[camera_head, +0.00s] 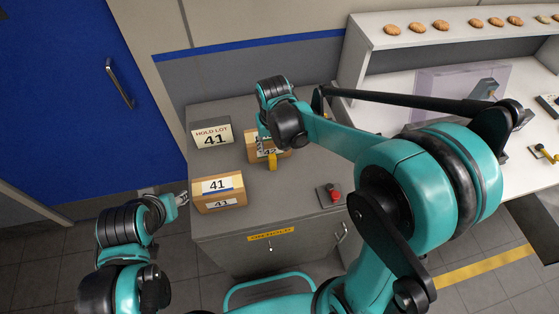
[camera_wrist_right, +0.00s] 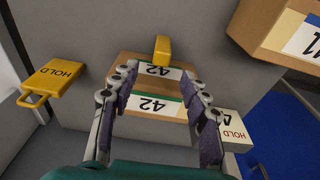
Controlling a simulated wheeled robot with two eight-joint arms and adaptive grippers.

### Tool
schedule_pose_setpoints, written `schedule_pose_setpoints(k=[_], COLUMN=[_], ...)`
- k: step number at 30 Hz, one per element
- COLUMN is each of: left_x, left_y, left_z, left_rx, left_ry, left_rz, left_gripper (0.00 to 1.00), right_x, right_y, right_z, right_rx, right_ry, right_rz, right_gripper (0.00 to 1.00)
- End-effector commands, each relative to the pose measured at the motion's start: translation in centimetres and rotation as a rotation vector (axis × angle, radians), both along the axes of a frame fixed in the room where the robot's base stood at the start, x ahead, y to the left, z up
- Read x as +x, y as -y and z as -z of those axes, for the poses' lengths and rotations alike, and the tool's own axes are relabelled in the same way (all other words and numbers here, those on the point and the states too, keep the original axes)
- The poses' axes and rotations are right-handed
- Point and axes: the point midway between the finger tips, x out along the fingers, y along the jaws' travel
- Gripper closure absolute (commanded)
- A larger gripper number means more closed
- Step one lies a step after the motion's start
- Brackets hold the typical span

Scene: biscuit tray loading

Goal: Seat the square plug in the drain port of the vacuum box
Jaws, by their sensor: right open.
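I cannot pick out a square plug or a drain port for sure. A clear purple-tinted box (camera_head: 432,88) on the white bench at the right may be the vacuum box; a grey-teal thing stands at it. My right gripper (camera_wrist_right: 160,80) is open over a cardboard box labelled 42 (camera_wrist_right: 127,66), with a finger on each side; I cannot tell whether they touch it. In the head view that box (camera_head: 286,154) is partly hidden by my right arm. My left gripper (camera_head: 182,198) is beside the box labelled 41 (camera_head: 218,190); its jaw opening is unclear.
A yellow block (camera_wrist_right: 162,49) stands against the 42 box. A yellow HOLD tag (camera_wrist_right: 55,75) lies near it. A HOLD LOT 41 sign (camera_head: 212,136) and a red knob on a dark plate (camera_head: 329,195) are on the grey cabinet (camera_head: 300,212). Biscuits (camera_head: 440,25) line the shelf.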

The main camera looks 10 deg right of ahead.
Motion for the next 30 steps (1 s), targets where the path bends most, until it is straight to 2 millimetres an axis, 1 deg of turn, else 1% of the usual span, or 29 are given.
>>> schedule_pose_setpoints(k=[1,8,12,15,18,24,25,26,27,29,30], left_x=[0.0,0.0,0.0,0.0,0.0,0.0,0.0,0.0,0.0,0.0,0.0], left_y=[0.0,0.0,0.0,0.0,0.0,0.0,0.0,0.0,0.0,0.0,0.0], left_z=[0.3,1.3,2.2,2.5,2.6,2.5,2.5,2.5,2.5,2.5,2.5], left_rx=[0.0,0.0,0.0,0.0,0.0,0.0,0.0,0.0,0.0,0.0,0.0], left_ry=[0.0,0.0,0.0,0.0,0.0,0.0,0.0,0.0,0.0,0.0,0.0], left_rz=[0.0,0.0,0.0,0.0,0.0,0.0,0.0,0.0,0.0,0.0,0.0], left_gripper=[0.6,0.6,0.6,0.6,0.6,0.6,0.6,0.6,0.6,0.6,0.6], right_x=[0.1,0.3,0.2,0.5,0.5,0.5,0.5,0.5,0.5,0.5,0.5], right_y=[0.0,0.0,-0.1,-0.1,-0.1,-0.1,-0.1,-0.1,-0.1,-0.1,-0.1], right_z=[0.7,3.5,5.8,7.0,7.4,7.4,7.4,7.4,7.4,7.4,7.4], right_rx=[0.0,0.0,0.0,0.0,0.0,0.0,0.0,0.0,0.0,0.0,0.0], right_ry=[-0.001,0.0,0.001,0.001,0.001,0.001,0.001,0.001,0.001,0.001,0.001], right_rz=[0.0,0.0,0.0,0.0,0.0,0.0,0.0,0.0,0.0,0.0,0.0], right_gripper=[0.54,0.54,0.54,0.54,0.54,0.54,0.6,0.68,0.78,0.94,1.0])
